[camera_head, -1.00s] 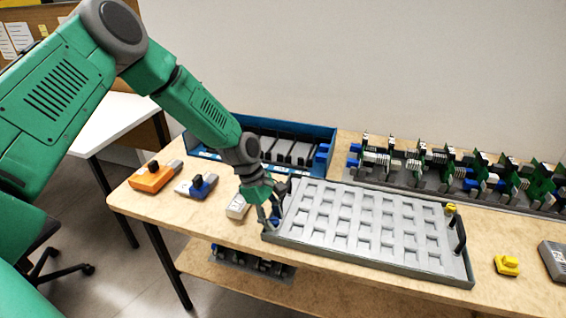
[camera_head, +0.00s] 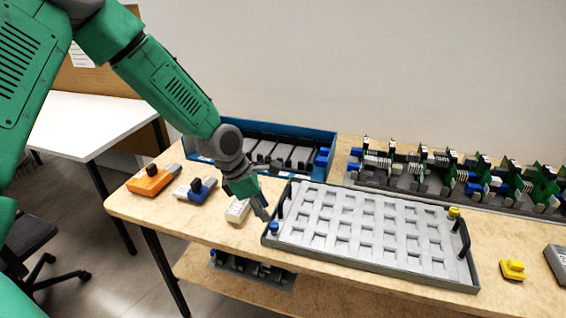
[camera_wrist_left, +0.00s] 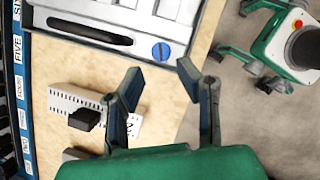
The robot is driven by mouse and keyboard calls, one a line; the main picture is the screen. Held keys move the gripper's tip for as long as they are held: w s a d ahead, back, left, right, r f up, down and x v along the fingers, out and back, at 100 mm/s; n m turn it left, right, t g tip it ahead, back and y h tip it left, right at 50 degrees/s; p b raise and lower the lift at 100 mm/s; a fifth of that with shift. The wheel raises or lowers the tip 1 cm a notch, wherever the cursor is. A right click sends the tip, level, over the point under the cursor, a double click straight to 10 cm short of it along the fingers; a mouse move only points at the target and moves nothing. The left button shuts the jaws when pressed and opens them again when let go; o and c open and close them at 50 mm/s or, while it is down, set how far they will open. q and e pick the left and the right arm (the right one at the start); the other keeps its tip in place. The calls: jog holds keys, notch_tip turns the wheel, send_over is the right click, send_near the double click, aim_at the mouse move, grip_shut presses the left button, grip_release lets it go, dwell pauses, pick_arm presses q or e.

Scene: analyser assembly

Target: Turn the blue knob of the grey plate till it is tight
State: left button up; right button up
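The grey plate (camera_head: 350,262) is a shallow tray with rows of square recesses, lying on the wooden table. Its blue knob (camera_head: 274,228) sits at the near left corner, beside a black handle. In the left wrist view the blue knob (camera_wrist_left: 161,51) shows from above as a slotted disc in the plate's corner (camera_wrist_left: 185,12). My left gripper (camera_head: 264,212) is just up and left of the knob. In the wrist view its two fingers (camera_wrist_left: 160,68) are spread apart with nothing between them, short of the knob. My right gripper is not in view.
A yellow knob (camera_head: 453,212) sits at the plate's far right corner. Left of the plate are a white module (camera_head: 238,211), a blue one (camera_head: 196,189) and an orange one (camera_head: 150,181). A blue crate (camera_head: 325,150) and a rack of green boards (camera_head: 430,187) stand behind.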

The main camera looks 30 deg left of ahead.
pick_arm(q)
jog(key=v, duration=0.8)
jog(key=w+d+r+n+t+b, duration=0.2)
jog(key=w+d+n+t, duration=0.1)
jog(key=w, duration=0.5)
jog(key=shift+d+r+n+t, duration=0.4)
jog(key=shift+d+n, duration=0.25)
jog(key=shift+n, duration=0.25)
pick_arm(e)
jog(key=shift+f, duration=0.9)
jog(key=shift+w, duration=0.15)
